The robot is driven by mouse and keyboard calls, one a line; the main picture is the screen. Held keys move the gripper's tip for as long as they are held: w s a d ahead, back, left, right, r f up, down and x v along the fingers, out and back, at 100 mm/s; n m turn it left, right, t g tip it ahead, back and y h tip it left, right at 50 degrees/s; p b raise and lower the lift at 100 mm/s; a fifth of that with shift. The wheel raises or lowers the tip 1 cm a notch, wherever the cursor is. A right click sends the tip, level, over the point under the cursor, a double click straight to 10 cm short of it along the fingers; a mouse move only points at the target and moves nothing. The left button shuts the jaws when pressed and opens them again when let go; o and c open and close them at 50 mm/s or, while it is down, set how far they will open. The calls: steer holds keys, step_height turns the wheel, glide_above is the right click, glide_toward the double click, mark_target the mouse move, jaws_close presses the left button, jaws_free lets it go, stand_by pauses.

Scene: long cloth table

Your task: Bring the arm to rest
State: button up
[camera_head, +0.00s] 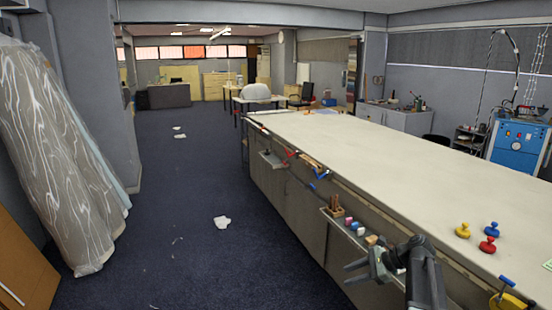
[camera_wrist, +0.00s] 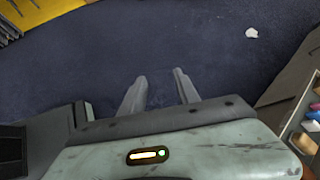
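My gripper (camera_head: 352,273) is at the lower right in the head view, held out beside the long side of the table, over the floor. In the wrist view my gripper (camera_wrist: 158,85) shows two grey fingers set apart with only dark blue carpet between them. It is open and empty. My arm bends at the lower right of the head view, in front of the table's side.
The long cloth table (camera_head: 400,150) fills the right. Red, yellow and blue knobbed pieces, such as the red one (camera_head: 488,245), stand on it. Side shelves hold small items (camera_head: 336,206). Carpet (camera_head: 190,190) is open, with white scraps (camera_head: 222,222). Wrapped sheets (camera_head: 55,150) lean left.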

steer(key=s+a+f+n+g+h+p, duration=0.1)
steer(key=s+a+f+n+g+h, duration=0.2)
steer(key=a, duration=0.4)
steer(key=s+a+n, duration=0.4)
steer(key=a+n, duration=0.1)
steer(key=a, duration=0.2)
steer(key=s+a+f+n+g+h+p, duration=0.1)
steer(key=s+a+f+n+g+h, duration=0.2)
steer(key=a, duration=0.4)
steer(key=s+d+n+t+h, duration=0.1)
steer(key=s+d+n+h, duration=0.2)
steer(key=d+n, duration=0.4)
steer(key=shift+s+f+n+t, duration=0.15)
steer(key=shift+s+n+t, duration=0.15)
steer(key=shift+n, duration=0.4)
steer(key=shift+d, duration=0.1)
